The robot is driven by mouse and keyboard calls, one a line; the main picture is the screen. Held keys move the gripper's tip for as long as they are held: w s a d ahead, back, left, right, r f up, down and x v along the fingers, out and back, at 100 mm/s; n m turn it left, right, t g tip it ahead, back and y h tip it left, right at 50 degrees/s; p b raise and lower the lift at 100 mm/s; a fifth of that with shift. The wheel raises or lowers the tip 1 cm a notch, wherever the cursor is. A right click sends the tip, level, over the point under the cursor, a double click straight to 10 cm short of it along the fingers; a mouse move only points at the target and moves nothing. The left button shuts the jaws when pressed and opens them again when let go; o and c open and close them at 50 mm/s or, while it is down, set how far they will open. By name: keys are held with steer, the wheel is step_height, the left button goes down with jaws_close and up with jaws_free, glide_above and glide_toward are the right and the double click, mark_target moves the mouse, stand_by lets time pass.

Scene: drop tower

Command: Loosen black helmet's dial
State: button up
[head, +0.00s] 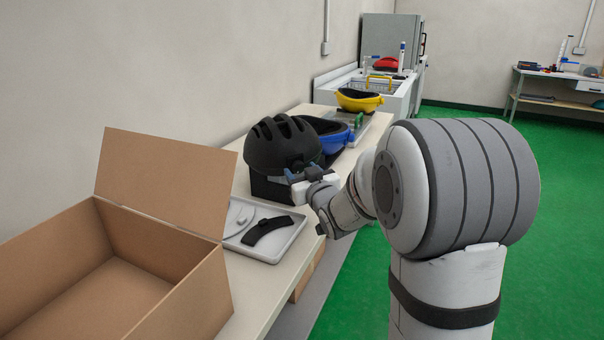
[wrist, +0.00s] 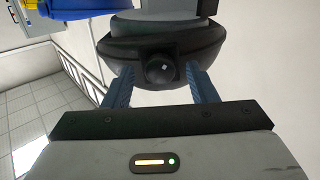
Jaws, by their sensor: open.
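The black helmet (head: 281,143) sits on a dark stand (head: 268,189) on the bench in the head view. Its dial (wrist: 163,70), a round black knob, shows in the wrist view at the middle of a dark band (wrist: 125,45). My gripper (wrist: 162,82) is open, with one blue-grey finger on each side of the dial. A gap shows between the dial and each finger. In the head view my gripper (head: 290,177) is at the helmet's near right side, and the dial is hidden there.
An open, empty cardboard box (head: 165,187) stands at front left. A tray (head: 290,243) holding a black curved part (head: 268,230) lies in front of the helmet. A blue helmet (head: 337,137) is close behind, with a yellow one (head: 360,102) beyond. Green floor is free at right.

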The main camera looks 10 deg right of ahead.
steer(key=c, duration=0.9)
steer(key=shift+a, duration=0.1)
steer(key=shift+c, duration=0.4)
steer(key=shift+f+b, duration=0.1)
steer(key=shift+b, duration=0.4)
steer(key=n+b, duration=0.2)
steer(key=shift+f+b, duration=0.15)
steer(key=shift+b, duration=0.15)
steer(key=n+b, duration=0.3)
steer(key=b, duration=0.1)
steer(key=shift+r+n+b, duration=0.2)
steer(key=shift+n+b, duration=0.1)
steer(key=shift+n, duration=0.2)
steer(key=shift+r, duration=0.1)
